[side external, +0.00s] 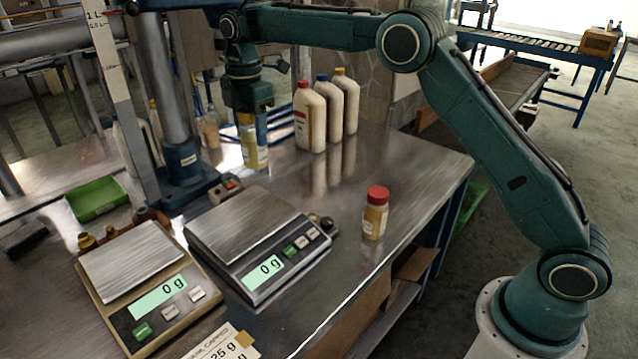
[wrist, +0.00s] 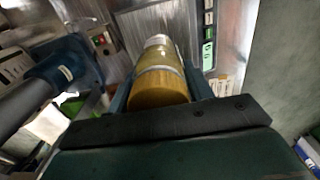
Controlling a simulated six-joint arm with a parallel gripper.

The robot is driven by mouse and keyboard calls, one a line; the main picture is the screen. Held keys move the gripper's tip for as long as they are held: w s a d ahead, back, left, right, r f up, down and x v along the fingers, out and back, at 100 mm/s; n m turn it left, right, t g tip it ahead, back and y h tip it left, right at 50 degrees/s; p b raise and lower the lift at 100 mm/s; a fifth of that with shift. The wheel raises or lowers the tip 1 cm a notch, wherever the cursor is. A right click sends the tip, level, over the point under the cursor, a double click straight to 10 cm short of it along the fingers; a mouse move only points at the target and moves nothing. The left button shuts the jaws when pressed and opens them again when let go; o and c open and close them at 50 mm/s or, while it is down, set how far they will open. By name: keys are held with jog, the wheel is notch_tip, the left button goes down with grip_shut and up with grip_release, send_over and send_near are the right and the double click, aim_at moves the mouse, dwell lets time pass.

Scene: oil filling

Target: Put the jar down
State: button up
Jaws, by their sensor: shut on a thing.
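A jar with yellowish contents and a pale label (side external: 255,155) is between the fingers of my gripper (side external: 251,130). It is about upright over the back part of the steel table, beside the press column. In the side view I cannot tell whether its base touches the table. In the wrist view the jar (wrist: 160,87) lies between the two fingers (wrist: 159,92), its amber end nearest the camera. My gripper is shut on it.
A red-capped jar (side external: 376,213) stands near the table's right edge. Two scales (side external: 257,237) (side external: 140,281) both read 0 g. Several white bottles (side external: 310,118) stand right of the held jar. A green tray (side external: 97,198) is at left. Bare table (side external: 400,165) lies right of the bottles.

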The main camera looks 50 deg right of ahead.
aim_at(255, 165)
notch_tip(255, 165, down, 9)
jog(key=shift+r, duration=0.1)
dwell(0.3)
jog(key=shift+f, duration=2.15)
jog(key=o, duration=1)
jog(key=shift+f, duration=0.15)
jog(key=shift+o, duration=0.2)
jog(key=shift+r, duration=0.2)
notch_tip(255, 165, up, 12)
jog(key=shift+f, duration=0.1)
